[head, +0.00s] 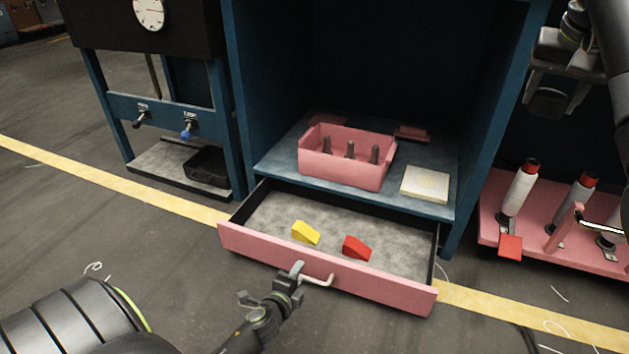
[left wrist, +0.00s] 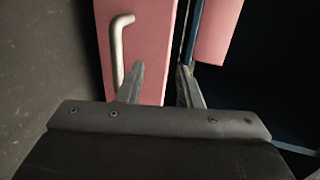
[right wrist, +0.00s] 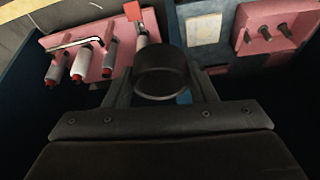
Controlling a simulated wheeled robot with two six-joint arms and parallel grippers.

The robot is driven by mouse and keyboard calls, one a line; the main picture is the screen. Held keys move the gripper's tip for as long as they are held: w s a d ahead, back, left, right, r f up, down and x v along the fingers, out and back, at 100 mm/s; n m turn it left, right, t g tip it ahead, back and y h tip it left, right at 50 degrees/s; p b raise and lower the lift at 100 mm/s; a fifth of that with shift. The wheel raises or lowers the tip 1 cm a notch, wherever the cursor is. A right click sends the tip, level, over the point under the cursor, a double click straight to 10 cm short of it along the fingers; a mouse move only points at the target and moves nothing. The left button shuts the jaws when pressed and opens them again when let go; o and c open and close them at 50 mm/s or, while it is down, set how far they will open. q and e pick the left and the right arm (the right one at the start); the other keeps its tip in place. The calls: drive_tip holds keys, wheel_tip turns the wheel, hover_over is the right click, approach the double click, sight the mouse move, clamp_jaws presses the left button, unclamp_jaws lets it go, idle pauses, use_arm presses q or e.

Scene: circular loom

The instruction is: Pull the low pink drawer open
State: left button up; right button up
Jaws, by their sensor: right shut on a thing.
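The low pink drawer (head: 370,283) stands pulled out of the blue cabinet in the head view. A yellow wedge (head: 305,233) and a red wedge (head: 356,248) lie inside. Its pale bent handle (head: 318,280) sits mid-front; in the left wrist view the handle (left wrist: 120,45) is left of my fingers. My left gripper (head: 272,283) is open at the drawer front, beside the handle's left end; whether it touches is unclear. My right gripper (right wrist: 162,92) is shut on a dark cylinder (right wrist: 160,72), held up at the right in the head view.
A pink tray with pegs (head: 345,170) and a pale square block (head: 425,184) sit on the shelf above the drawer. A pink rack with spools (head: 490,222) stands at right, a blue stand with levers (head: 165,112) at left. Floor before the drawer is mostly clear.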

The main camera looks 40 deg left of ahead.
use_arm(q)
drive_tip(key=v, duration=0.8)
drive_tip(key=shift+f, duration=0.45)
idle(0.6)
